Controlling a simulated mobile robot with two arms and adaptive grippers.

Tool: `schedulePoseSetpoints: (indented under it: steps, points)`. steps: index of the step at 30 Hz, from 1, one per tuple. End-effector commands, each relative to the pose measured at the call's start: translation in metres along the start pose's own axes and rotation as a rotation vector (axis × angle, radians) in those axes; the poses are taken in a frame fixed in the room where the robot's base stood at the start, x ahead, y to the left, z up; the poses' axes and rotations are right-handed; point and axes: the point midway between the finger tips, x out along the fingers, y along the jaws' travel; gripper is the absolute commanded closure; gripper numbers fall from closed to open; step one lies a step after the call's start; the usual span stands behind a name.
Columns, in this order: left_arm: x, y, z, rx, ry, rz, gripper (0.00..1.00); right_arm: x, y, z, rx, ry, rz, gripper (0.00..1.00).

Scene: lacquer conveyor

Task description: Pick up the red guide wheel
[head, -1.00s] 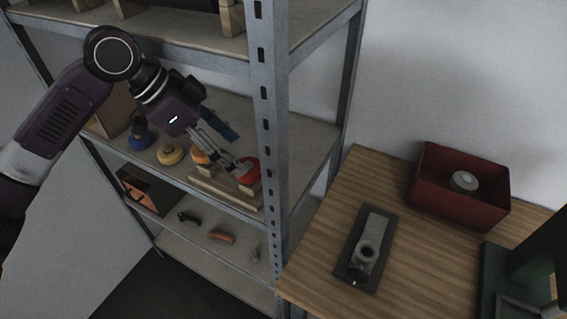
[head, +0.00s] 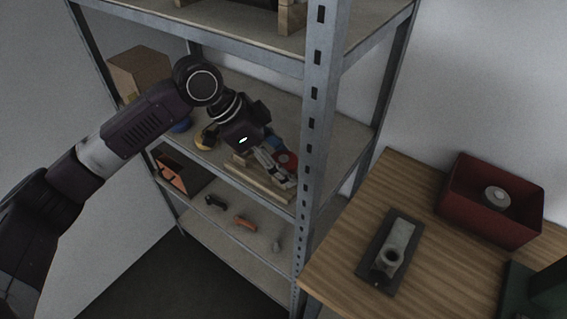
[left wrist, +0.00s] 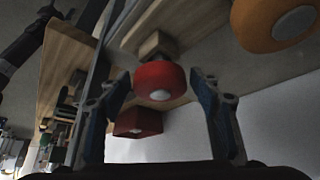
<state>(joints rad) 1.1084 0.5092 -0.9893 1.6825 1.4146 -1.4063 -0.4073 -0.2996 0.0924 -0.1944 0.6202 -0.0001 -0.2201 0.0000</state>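The red guide wheel (head: 287,160) is on the middle shelf by the front post, partly covered by my left gripper in the head view. My left gripper (head: 279,170) is open at the wheel. In the left wrist view, the red wheel (left wrist: 160,78) with its pale hub appears between the two spread fingers. A gap shows on each side, and I see no contact. My right gripper is not in view.
An orange wheel (left wrist: 278,22) sits beside the red one; a yellow wheel (head: 205,139) is farther left. The metal post (head: 316,110) stands close right of the gripper. A wooden table (head: 350,215) holds a red bin (head: 455,205) and a dark plate (head: 400,245).

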Motion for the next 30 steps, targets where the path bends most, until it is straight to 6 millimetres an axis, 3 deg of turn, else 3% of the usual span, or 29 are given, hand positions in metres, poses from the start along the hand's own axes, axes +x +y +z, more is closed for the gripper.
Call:
schedulePoseSetpoints:
  steps: [2,10,22,29,30]
  points:
    - [0.0,0.0,0.0,0.0,0.0,0.0,0.54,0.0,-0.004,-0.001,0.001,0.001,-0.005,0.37]
    - [0.0,0.0,0.0,0.0,0.0,0.0,0.83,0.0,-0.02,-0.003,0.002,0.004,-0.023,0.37]
    - [-0.006,-0.001,-0.004,0.001,0.002,-0.001,0.84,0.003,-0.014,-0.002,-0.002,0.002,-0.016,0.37]
    - [-0.03,-0.001,-0.02,0.003,0.004,-0.003,0.84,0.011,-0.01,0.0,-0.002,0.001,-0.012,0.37]
    - [-0.033,-0.001,-0.012,-0.003,0.001,-0.002,0.84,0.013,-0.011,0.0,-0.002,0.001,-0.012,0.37]
